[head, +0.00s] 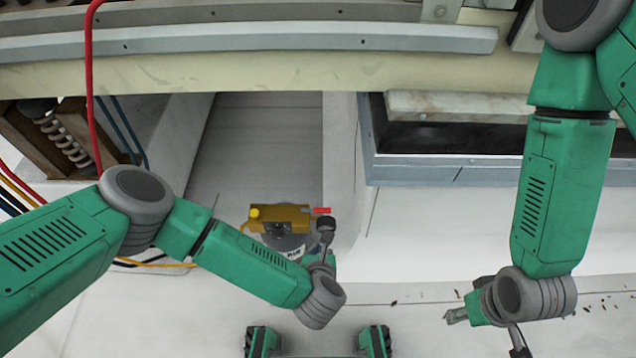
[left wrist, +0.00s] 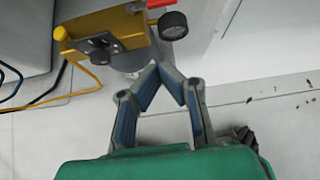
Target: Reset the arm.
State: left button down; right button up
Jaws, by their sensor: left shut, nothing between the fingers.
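My left arm comes in from the left in the head view, and its gripper (head: 319,262) is partly hidden behind my wrist. In the left wrist view the left gripper (left wrist: 162,70) is shut and empty, its two fingers meeting at the tips. The tips are just below a yellow device (left wrist: 105,35) in that view, apparently apart from it. My right arm hangs down on the right of the head view. Its gripper (head: 458,314) points left over the pale floor, and its fingers are too small to read.
The yellow device (head: 280,218) has a yellow knob and a red lever (head: 322,210). A red hose (head: 90,95) and several cables run at the left, near a coil spring (head: 65,140). A dark opening in a metal frame (head: 440,175) lies at right. Pale floor is mostly clear.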

pick_arm(q)
jog(key=s+r+m+g+h+p, duration=0.25)
jog(key=s+r+m, duration=0.25)
jog(key=m, duration=0.7)
jog(key=s+a+r+m+g+p, duration=0.2)
jog(key=s+a+r+m, duration=0.2)
jog(key=a+m, duration=0.4)
jog(key=s+a+r+m+g+y+p, duration=0.1)
jog(key=s+a+r+m, duration=0.3)
jog(key=a+m, duration=0.4)
jog(key=s+a+r+m+g+y+p, duration=0.1)
jog(key=s+a+r+m+g+p, duration=0.1)
jog(key=a+m, duration=0.6)
jog(key=s+a+r+g, duration=0.1)
jog(key=s+a+r, duration=0.1)
jog(key=a+r, duration=0.1)
jog(key=shift+s+a+r+m+p, duration=0.15)
jog(key=shift+s+a+m+p, duration=0.2)
jog(key=shift+a, duration=0.3)
jog(key=shift+y, duration=0.25)
